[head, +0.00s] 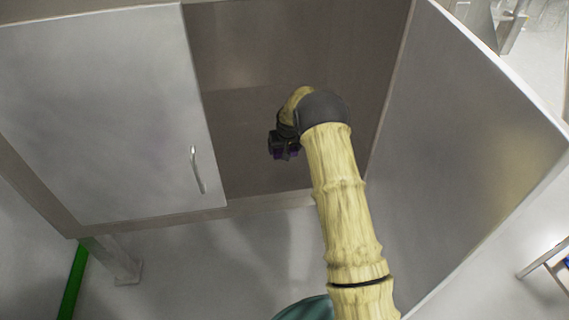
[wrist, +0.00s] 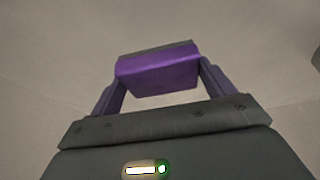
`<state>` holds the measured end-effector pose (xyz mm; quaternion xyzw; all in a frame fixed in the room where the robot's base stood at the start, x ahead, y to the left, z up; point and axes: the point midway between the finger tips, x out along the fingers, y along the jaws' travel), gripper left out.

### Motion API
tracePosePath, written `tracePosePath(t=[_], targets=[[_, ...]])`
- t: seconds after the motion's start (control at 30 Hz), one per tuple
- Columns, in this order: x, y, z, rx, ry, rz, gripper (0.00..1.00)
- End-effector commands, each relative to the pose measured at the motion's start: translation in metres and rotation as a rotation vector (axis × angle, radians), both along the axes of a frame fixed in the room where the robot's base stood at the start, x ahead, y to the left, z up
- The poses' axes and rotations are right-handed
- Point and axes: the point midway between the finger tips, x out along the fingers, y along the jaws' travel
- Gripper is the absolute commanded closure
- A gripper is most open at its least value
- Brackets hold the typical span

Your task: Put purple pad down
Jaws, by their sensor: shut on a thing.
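The purple pad (wrist: 158,75) shows in the wrist view as a purple block with a dark grey top layer. My gripper (wrist: 160,82) is shut on it, with one finger at each side of the pad. In the head view my gripper (head: 284,150) is inside the open cabinet (head: 240,65), in front of its brown-grey interior. A plain pale surface lies beyond the pad in the wrist view. I cannot tell whether the pad touches it.
The cabinet's left door (head: 100,115) is shut and has a curved handle (head: 198,170). The right door (head: 475,150) stands wide open, to the right of my arm. The cabinet's front lower edge (head: 270,203) runs below my gripper. A green post (head: 73,285) stands at the lower left.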

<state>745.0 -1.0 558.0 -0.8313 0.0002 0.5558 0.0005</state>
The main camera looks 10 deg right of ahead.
Motion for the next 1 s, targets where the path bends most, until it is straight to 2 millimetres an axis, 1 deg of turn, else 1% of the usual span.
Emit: tracePosePath(t=[0.03, 0.07, 0.33, 0.43, 0.57, 0.63, 0.73, 0.8, 1.0], targets=[[0.0, 0.0, -0.008, 0.0, -0.001, 0.0, 0.55], [0.0, 0.0, -0.01, 0.0, -0.001, 0.0, 0.55], [0.0, 0.0, -0.01, 0.0, -0.002, 0.0, 0.55], [0.0, 0.0, -0.014, 0.0, 0.0, 0.0, 0.55], [0.0, 0.0, -0.034, 0.0, 0.0, 0.0, 0.55], [0.0, 0.0, -0.047, 0.0, 0.001, 0.0, 0.55], [0.0, 0.0, -0.058, 0.0, -0.001, 0.0, 0.55], [0.0, 0.0, -0.061, 0.0, -0.002, 0.0, 0.55], [0.0, 0.0, -0.06, 0.0, -0.002, 0.0, 0.55]])
